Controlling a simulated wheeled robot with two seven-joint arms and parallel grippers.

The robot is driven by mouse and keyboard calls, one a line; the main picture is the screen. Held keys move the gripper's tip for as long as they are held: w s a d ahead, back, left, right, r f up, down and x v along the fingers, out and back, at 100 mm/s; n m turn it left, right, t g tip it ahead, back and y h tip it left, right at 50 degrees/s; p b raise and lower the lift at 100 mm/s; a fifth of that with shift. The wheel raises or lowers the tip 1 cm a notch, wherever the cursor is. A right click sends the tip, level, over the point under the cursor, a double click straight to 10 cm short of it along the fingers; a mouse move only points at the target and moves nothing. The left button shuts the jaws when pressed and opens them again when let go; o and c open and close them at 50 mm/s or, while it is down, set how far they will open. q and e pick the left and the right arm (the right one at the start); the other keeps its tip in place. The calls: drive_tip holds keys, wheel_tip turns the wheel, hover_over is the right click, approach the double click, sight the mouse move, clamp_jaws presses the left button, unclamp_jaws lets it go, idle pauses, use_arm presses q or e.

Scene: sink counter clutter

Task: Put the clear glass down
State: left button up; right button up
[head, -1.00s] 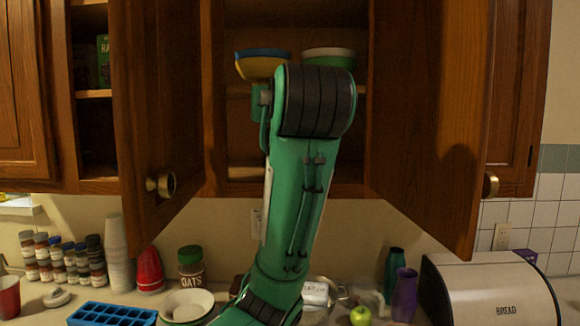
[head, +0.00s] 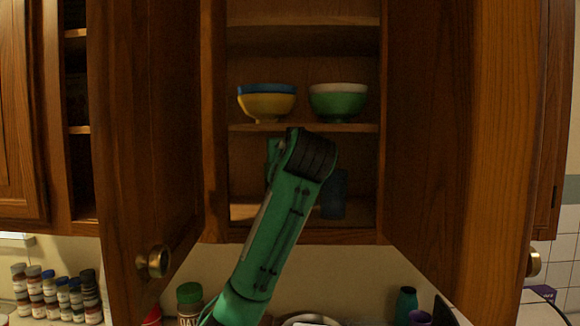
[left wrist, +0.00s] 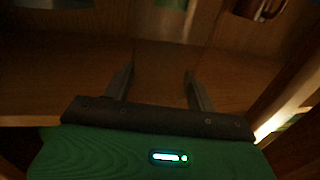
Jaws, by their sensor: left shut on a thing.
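My left arm reaches up into the open wall cabinet in the head view, and its own links hide the left gripper there. In the left wrist view, the left gripper (left wrist: 160,70) has its two dark fingers apart, at cabinet shelf level, shut on the clear glass (left wrist: 168,48). The glass is so transparent and dim that only faint edges show beyond the fingertips. I cannot tell whether its base touches the shelf. The cabinet's lower shelf (head: 246,211) shows beside my arm. My right gripper is in neither view.
A dark blue cup (head: 335,195) stands on the lower shelf, right of my arm. Yellow (head: 266,106) and green (head: 338,106) bowls sit on the shelf above. Open doors stand left (head: 145,130) and right (head: 460,150). A mug (left wrist: 258,8) shows in the wrist view.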

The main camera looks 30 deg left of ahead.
use_arm(q)
drive_tip(key=w+a+f+p, duration=0.2)
drive_tip(key=w+f+p, duration=0.2)
drive_tip(key=f, duration=0.3)
drive_tip(key=shift+a, duration=0.3)
drive_tip(key=shift+d+f, duration=0.1)
drive_tip(key=shift+f, duration=0.15)
drive_tip(key=o, duration=1.1)
drive_tip(key=shift+r, duration=0.1)
